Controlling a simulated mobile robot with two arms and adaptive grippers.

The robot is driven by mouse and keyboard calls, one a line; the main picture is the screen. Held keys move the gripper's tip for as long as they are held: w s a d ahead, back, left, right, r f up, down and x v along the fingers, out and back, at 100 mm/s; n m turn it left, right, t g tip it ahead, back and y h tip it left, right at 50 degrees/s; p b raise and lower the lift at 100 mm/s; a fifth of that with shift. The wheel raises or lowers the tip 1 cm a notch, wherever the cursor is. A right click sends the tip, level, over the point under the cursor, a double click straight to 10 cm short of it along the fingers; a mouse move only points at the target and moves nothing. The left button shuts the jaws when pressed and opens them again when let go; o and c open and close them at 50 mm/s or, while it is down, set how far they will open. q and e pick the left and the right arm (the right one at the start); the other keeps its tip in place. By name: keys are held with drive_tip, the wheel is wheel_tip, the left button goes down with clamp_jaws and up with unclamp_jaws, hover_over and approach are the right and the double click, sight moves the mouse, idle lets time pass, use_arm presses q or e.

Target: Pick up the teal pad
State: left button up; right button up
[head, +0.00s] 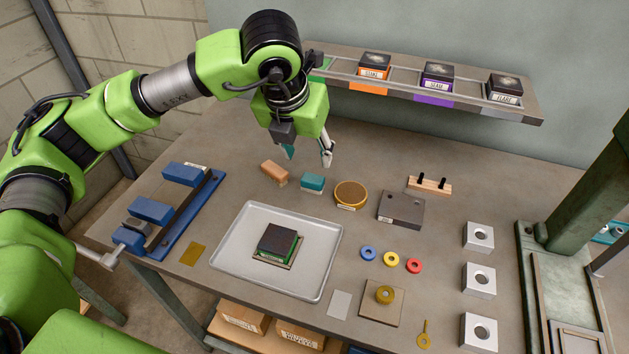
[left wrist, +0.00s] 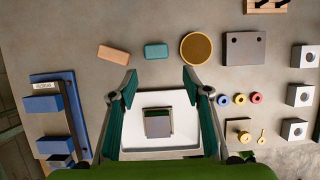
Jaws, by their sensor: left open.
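The teal pad (head: 312,182) is a small block lying on the table, between an orange-tan block (head: 273,171) and a round tan disc (head: 350,194). It also shows in the left wrist view (left wrist: 156,51), beyond the fingertips and between their lines. My left gripper (head: 308,154) is open and empty, above the table and apart from the pad. Its two teal-lined fingers show in the left wrist view (left wrist: 158,83). My right gripper is in neither view.
A silver tray (head: 232,275) holding a dark square block (head: 277,240) lies in front. A blue fixture (head: 180,205) is at left. A grey block (head: 401,209) is right of the disc. A shelf (head: 530,110) with several boxes runs behind.

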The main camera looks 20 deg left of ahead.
sight(313, 178)
use_arm(q)
drive_tip(key=x, duration=0.2)
drive_tip(key=p+x, duration=0.1)
drive_tip(key=x, duration=0.5)
drive_tip(key=shift+w+a+f+p, duration=0.1)
drive_tip(key=shift+a+p, duration=0.2)
drive_tip(key=shift+p, duration=0.05)
drive_tip(key=p+x, duration=0.1)
drive_tip(key=x, duration=0.1)
drive_tip(key=p+x, duration=0.1)
drive_tip(key=x, duration=0.2)
drive_tip(key=shift+a, duration=0.2)
drive_tip(key=shift+w+f, duration=0.1)
drive_tip(key=shift+f, duration=0.05)
drive_tip(key=c, duration=0.9)
